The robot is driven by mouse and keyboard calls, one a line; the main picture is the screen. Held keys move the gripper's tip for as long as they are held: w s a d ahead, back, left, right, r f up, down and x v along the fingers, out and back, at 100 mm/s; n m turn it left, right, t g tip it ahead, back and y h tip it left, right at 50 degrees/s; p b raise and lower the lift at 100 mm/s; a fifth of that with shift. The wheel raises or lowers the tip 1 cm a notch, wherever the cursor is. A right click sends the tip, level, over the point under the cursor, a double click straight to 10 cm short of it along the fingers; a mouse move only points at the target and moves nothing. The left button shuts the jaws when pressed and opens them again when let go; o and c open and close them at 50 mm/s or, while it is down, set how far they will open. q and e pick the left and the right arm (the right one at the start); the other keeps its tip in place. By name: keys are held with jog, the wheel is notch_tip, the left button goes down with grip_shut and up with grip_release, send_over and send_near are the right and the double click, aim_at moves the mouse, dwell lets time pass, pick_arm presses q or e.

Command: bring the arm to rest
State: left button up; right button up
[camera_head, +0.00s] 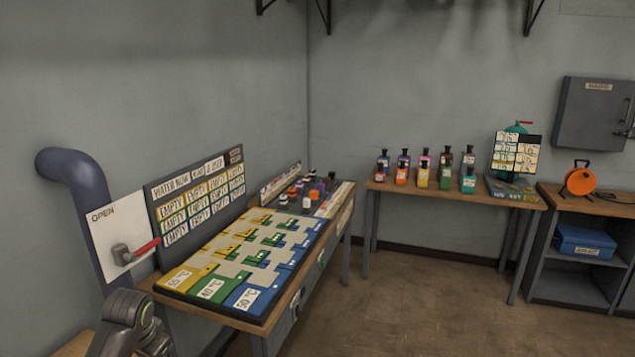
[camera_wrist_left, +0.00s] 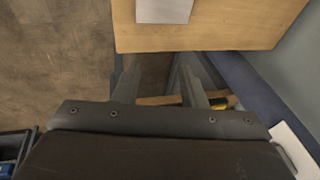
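My left arm (camera_head: 130,322) shows at the bottom left of the head view, beside the front end of the puzzle table. Its gripper cannot be made out there. In the left wrist view my left gripper (camera_wrist_left: 158,76) has its two fingers apart with nothing between them. A light wooden surface (camera_wrist_left: 215,30) with a pale sheet (camera_wrist_left: 164,10) on it lies beyond the fingertips. My right gripper is in neither view.
A table with a coloured board (camera_head: 230,272) and a sign panel (camera_head: 197,205) stands close by. A red-handled lever (camera_head: 140,250) sits on a white plate at left. Several bottles (camera_head: 423,173) stand on the back table (camera_head: 400,187). The floor (camera_head: 420,300) at centre right is clear.

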pick_arm(q)
jog(key=s+d+f+n, duration=0.1)
jog(key=s+d+f, duration=0.1)
jog(key=s+f, duration=0.5)
jog(key=s+d+f, duration=0.2)
jog(key=s+f, duration=0.1)
jog(key=s, duration=0.8)
jog(key=s+d+r+n, duration=0.2)
jog(key=s+n, duration=0.1)
jog(key=s, duration=1.5)
notch_tip(320, 180, down, 28)
jog(key=a+r+b, duration=0.1)
jog(key=a, duration=0.1)
jog(key=s+d+f+g+b, duration=0.1)
jog(key=s+f+g, duration=0.1)
jog(key=s+f, duration=1.3)
jog(key=shift+s+d+f+h, duration=0.15)
jog(key=shift+f+h, duration=0.25)
jog(key=shift+f, duration=0.2)
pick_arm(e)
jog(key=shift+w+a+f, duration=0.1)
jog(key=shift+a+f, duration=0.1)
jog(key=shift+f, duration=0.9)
